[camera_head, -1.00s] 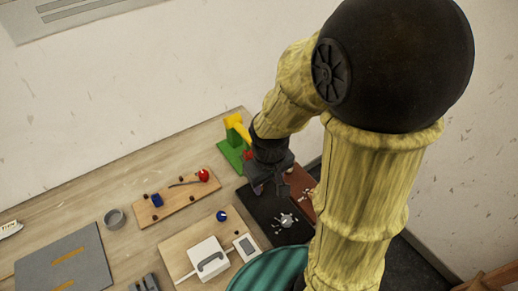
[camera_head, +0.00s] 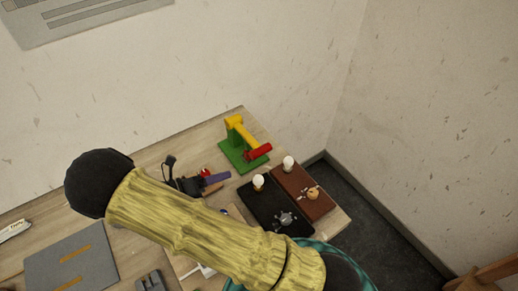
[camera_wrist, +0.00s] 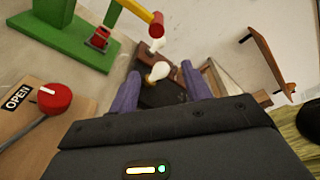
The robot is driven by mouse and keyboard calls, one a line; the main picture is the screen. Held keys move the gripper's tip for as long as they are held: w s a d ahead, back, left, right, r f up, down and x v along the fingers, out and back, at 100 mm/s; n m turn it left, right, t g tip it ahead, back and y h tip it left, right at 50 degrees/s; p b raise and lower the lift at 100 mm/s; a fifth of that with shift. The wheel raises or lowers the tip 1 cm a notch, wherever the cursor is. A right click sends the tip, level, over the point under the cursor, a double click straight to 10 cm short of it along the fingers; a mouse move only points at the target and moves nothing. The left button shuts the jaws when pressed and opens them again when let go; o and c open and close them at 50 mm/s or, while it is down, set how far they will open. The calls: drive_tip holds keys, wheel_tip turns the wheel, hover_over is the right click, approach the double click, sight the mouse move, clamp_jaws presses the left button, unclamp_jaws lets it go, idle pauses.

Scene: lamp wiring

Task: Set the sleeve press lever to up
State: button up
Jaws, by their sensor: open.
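In the wrist view the green base (camera_wrist: 62,38) is at upper left, and the red handle (camera_wrist: 156,24) is near top centre. My gripper (camera_head: 224,182) is left of and in front of the press, apart from it. Its purple fingers (camera_wrist: 160,88) are spread and empty in the wrist view.
A red knob (camera_wrist: 52,98) beside an "OPEN" label is close at left in the wrist view. A black panel (camera_head: 265,205) and a brown panel (camera_head: 315,207), each with a white bulb, lie right of my gripper. A grey mat (camera_head: 95,270) is at left.

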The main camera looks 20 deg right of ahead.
sight(259, 150)
drive_tip(key=a+n, duration=0.1)
drive_tip(key=t, duration=0.1)
drive_tip(key=a+n+t+h, duration=0.1)
drive_tip(key=shift+w+a+r+n, duration=0.15)
drive_tip(key=shift+w+a+n, duration=0.1)
drive_tip(key=shift+a+n, duration=0.1)
drive_tip(key=p+x, duration=0.2)
drive_tip(key=x, duration=0.6)
drive_tip(key=p+x, duration=0.2)
drive_tip(key=x, duration=0.6)
drive_tip(key=shift+d+r+p, duration=0.1)
drive_tip(key=shift+r+p, duration=0.1)
drive_tip(key=shift+p, duration=0.1)
drive_tip(key=shift+w+d+f, duration=0.1)
drive_tip(key=shift+w+d, duration=0.2)
drive_tip(key=shift+d, duration=0.3)
clamp_jaws()
